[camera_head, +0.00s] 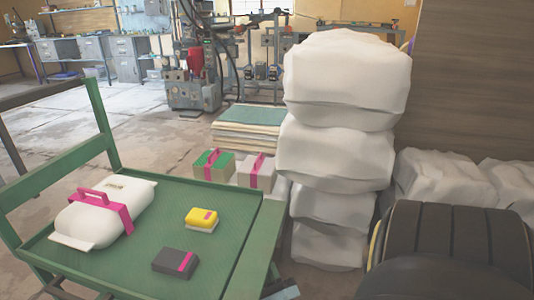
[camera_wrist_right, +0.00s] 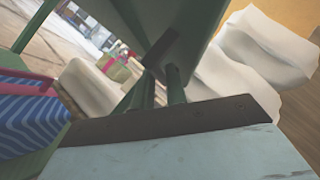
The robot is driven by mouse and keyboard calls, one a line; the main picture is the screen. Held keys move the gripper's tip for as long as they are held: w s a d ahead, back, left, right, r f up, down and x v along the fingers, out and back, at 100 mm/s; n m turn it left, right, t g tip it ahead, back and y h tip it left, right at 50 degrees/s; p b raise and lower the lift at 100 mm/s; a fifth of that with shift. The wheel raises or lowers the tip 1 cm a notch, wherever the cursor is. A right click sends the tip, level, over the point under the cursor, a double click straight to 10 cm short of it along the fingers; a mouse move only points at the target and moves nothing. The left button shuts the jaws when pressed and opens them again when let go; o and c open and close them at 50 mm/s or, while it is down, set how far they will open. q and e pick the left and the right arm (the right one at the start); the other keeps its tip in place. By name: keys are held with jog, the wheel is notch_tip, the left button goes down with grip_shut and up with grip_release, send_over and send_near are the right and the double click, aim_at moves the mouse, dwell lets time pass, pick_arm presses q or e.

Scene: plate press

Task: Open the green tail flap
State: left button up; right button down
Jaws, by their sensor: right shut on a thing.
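The green tail flap (camera_head: 258,250) runs along the right edge of the green cart tray (camera_head: 170,195) in the head view. In the right wrist view a large green panel (camera_wrist_right: 148,15), seemingly the flap, crosses the top. My right gripper (camera_wrist_right: 162,63) shows as dark fingers at the panel's lower edge, shut on it. The exact grip is hard to make out. My left gripper is not in view.
On the tray lie a white bag (camera_head: 88,222) with a pink handle, a yellow block (camera_head: 202,217) and a dark block (camera_head: 175,262). Stacked white sacks (camera_head: 335,150) stand right of the cart. A black tyre (camera_head: 455,245) is at lower right. Two boxes (camera_head: 213,165) (camera_head: 256,174) stand behind.

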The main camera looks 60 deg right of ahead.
jog(key=shift+w+a+r, duration=0.1)
jog(key=shift+w+a, duration=0.2)
jog(key=shift+w, duration=0.15)
jog(key=c, duration=1.5)
grip_release()
jog(key=shift+w, duration=0.1)
jog(key=shift+s+d, duration=0.15)
jog(key=shift+s, duration=0.15)
jog(key=v, duration=0.7)
jog(key=shift+f, duration=0.2)
jog(key=shift+s, duration=0.2)
